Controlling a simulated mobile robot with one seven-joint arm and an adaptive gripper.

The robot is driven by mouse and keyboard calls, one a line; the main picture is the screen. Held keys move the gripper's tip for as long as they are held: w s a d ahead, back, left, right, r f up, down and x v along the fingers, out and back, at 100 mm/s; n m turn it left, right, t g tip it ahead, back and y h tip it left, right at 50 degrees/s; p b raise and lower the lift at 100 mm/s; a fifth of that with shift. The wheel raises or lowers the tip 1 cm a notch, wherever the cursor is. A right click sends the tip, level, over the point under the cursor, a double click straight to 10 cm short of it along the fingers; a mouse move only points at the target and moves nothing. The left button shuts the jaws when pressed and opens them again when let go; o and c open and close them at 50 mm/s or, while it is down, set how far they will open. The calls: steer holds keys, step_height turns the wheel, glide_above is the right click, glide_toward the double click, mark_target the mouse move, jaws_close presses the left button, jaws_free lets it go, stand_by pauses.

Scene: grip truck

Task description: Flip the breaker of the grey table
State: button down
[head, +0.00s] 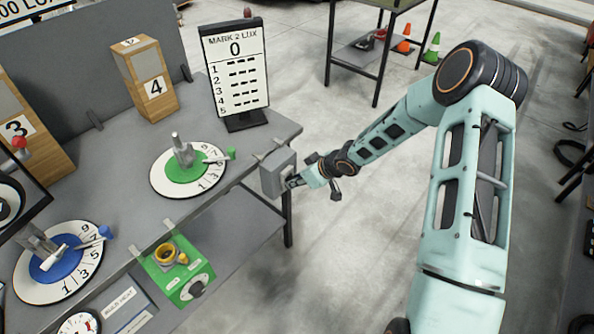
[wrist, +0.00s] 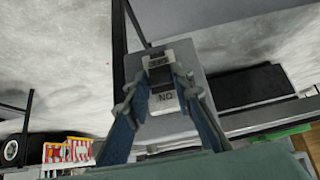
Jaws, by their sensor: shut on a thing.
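The breaker is a grey box (head: 277,174) fixed at the right end of the grey table (head: 228,188). In the wrist view its grey face (wrist: 180,62) carries a pale switch plate with a dark switch (wrist: 160,76) in the middle. One label on the plate reads ON, seen upside down; the label at the other end is too small to read surely. My gripper (head: 294,182) is at the box's right side.
The table bears a green dial (head: 184,167), a blue dial (head: 58,265), a MARK 2 LUX board (head: 236,70) and a numbered wooden block (head: 145,80). A green panel (head: 182,283) is on the front edge.

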steer(key=shift+r+g+h+p, duration=0.1)
steer(key=shift+g+h+p, duration=0.35)
steer(key=shift+p, duration=1.35)
steer(key=c, duration=1.7)
jaws_free()
steer(key=shift+a, duration=0.1)
steer(key=shift+w, duration=0.1)
steer(key=shift+r, duration=0.1)
steer(key=v, duration=1.2)
